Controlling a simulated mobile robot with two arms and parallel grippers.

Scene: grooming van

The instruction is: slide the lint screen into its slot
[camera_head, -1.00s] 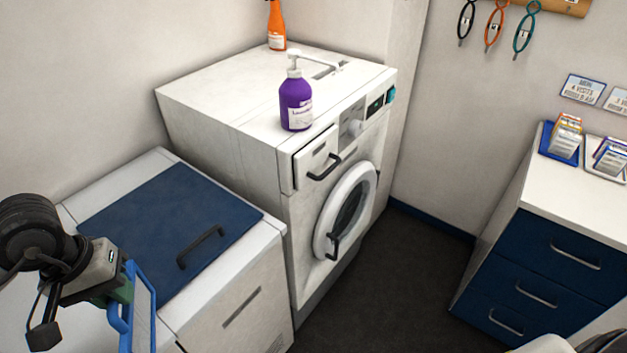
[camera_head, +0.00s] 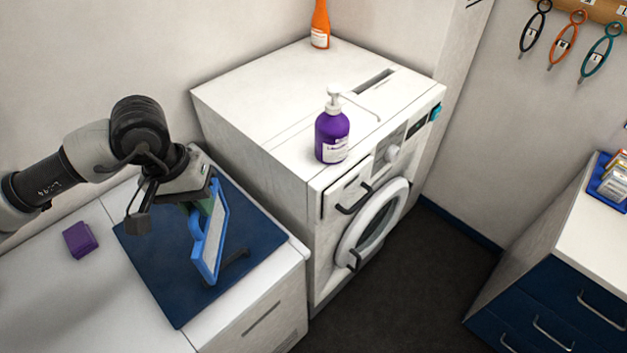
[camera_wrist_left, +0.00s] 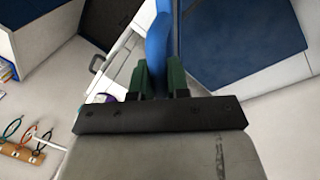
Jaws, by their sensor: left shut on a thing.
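In the left wrist view the green fingers (camera_wrist_left: 159,82) pinch the blue frame of the screen (camera_wrist_left: 158,45). The slot (camera_head: 375,82) is a dark narrow opening in the top of the white washer-dryer (camera_head: 270,110), toward its back right. It lies to the right of the gripper and apart from it. My right gripper is not in view.
A purple pump bottle (camera_head: 332,137) stands on the machine top between my gripper and the slot. An orange bottle (camera_head: 320,25) stands at the back corner. A purple block (camera_head: 80,240) lies on the left counter. A blue drawer cabinet (camera_head: 545,295) is at right.

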